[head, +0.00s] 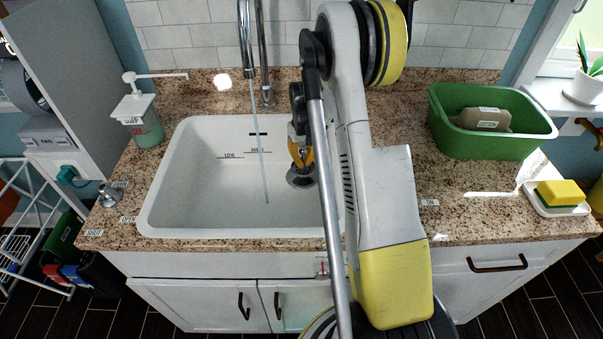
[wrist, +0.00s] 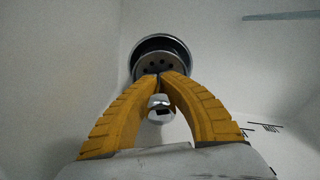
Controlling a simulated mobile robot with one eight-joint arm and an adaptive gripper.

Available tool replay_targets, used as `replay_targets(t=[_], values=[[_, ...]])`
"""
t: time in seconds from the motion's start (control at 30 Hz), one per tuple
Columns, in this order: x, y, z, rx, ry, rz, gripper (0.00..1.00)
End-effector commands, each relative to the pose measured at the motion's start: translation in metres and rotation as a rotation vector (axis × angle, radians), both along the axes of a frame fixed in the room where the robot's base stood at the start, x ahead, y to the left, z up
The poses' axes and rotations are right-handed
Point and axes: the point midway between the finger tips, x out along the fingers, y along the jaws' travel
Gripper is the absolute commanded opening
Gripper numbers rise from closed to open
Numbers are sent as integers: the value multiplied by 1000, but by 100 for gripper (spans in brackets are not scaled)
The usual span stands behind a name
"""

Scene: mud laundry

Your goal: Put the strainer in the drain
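The white sink (head: 195,190) is set in the granite counter. My gripper (head: 302,166) is low inside it, right of the water stream, pointing down. In the wrist view its yellow fingers (wrist: 160,76) come together at the tips. The strainer (wrist: 152,66), a grey metal disc with dark holes, shows at the fingertips. A small metal piece between the fingers looks like its knob. The dark round drain (wrist: 160,42) shows around and behind the disc. The drain area also shows under my gripper in the head view (head: 300,180). Whether the strainer is fully seated is unclear.
The faucet (head: 246,45) runs water into the sink. A soap bottle (head: 140,120) stands left, near a metal control knob (head: 108,195). A green tub (head: 490,145) and a sponge (head: 560,193) on a dish are at right.

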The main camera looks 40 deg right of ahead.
Motion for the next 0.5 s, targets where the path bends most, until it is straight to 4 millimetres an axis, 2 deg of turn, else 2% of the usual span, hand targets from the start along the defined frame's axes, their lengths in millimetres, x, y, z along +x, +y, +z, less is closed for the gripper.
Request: replay_targets(t=[0.2, 0.5], values=[[0, 0, -33, 0, -1, 1, 0], [0, 1, -34, 1, -1, 1, 0]])
